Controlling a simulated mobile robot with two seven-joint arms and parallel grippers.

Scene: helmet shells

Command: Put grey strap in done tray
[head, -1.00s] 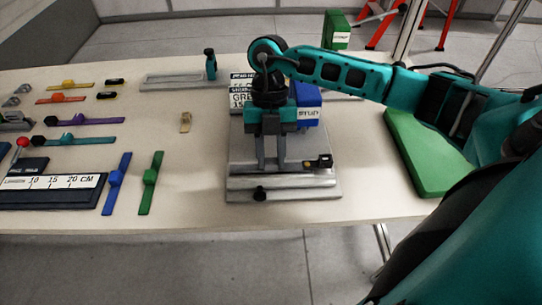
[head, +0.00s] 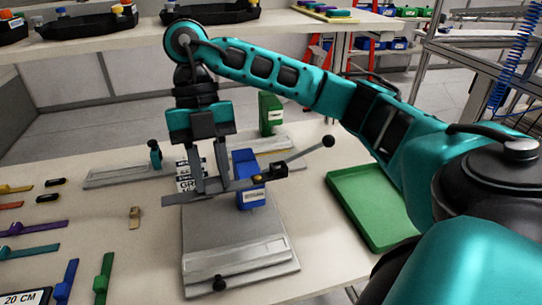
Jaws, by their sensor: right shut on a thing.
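My right gripper (head: 213,190) is shut on a grey strap (head: 180,199), a flat bar. It holds it above the grey metal fixture (head: 225,225), in front of the blue bin. The green tray (head: 372,240), seemingly the done tray, lies to the right of the fixture and looks empty. My right arm covers part of its right side. My left gripper is not in view.
A blue bin (head: 247,202) and a sign card (head: 190,178) stand behind the fixture. A black-knobbed lever (head: 310,151) projects between bin and tray. Colored straps, such as a green one (head: 103,280), lie at the left. A green block (head: 270,115) stands at the back.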

